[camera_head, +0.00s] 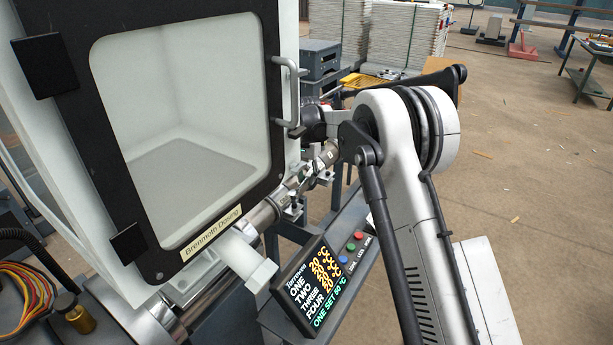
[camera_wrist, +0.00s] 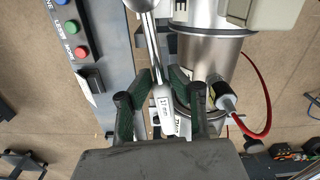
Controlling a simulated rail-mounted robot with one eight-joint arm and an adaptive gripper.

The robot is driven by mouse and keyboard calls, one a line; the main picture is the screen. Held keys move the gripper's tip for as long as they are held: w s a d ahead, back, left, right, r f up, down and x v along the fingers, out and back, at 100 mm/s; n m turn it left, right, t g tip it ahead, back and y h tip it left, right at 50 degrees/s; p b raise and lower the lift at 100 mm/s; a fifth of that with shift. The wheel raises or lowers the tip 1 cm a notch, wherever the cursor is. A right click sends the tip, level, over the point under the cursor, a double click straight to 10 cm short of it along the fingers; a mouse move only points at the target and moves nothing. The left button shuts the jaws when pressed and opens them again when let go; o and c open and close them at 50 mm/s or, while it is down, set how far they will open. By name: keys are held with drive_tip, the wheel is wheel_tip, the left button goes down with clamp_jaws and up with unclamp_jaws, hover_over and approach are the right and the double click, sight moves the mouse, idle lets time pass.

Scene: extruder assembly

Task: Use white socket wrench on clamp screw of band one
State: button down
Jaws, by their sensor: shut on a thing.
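In the wrist view my gripper (camera_wrist: 160,84) is shut on the white socket wrench (camera_wrist: 164,112). Its white handle lies between the dark green finger pads. Its metal shaft (camera_wrist: 153,48) runs up the picture, and its far end is cut off at the top edge. Shiny metal bands (camera_wrist: 212,60) wrap the barrel just right of the wrench. I cannot tell which is band one, and I cannot make out its clamp screw. In the head view the barrel (camera_head: 264,214) shows beside the door, while my arm hides the wrench and fingers.
A large cabinet door (camera_head: 180,130) with a handle (camera_head: 290,90) stands close left of my arm. The control panel (camera_head: 313,285) stands below the barrel. In the wrist view a red cable (camera_wrist: 267,95) loops from a connector (camera_wrist: 222,94) right of the fingers.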

drive_tip(key=shift+f+b, duration=0.75)
drive_tip(key=shift+f, duration=0.45)
idle(0.3)
drive_tip(key=s+d+m+b, duration=0.3)
drive_tip(key=s+d+m, duration=0.3)
drive_tip(key=m, duration=0.5)
drive_tip(key=s+a+m+b, duration=0.2)
drive_tip(key=s+a+m, duration=0.2)
drive_tip(key=s+m, duration=0.5)
drive_tip(key=shift+s+a+m+b, duration=0.25)
drive_tip(key=shift+a+m+b, duration=0.05)
drive_tip(key=shift+m, duration=1.6)
idle(0.6)
idle(0.3)
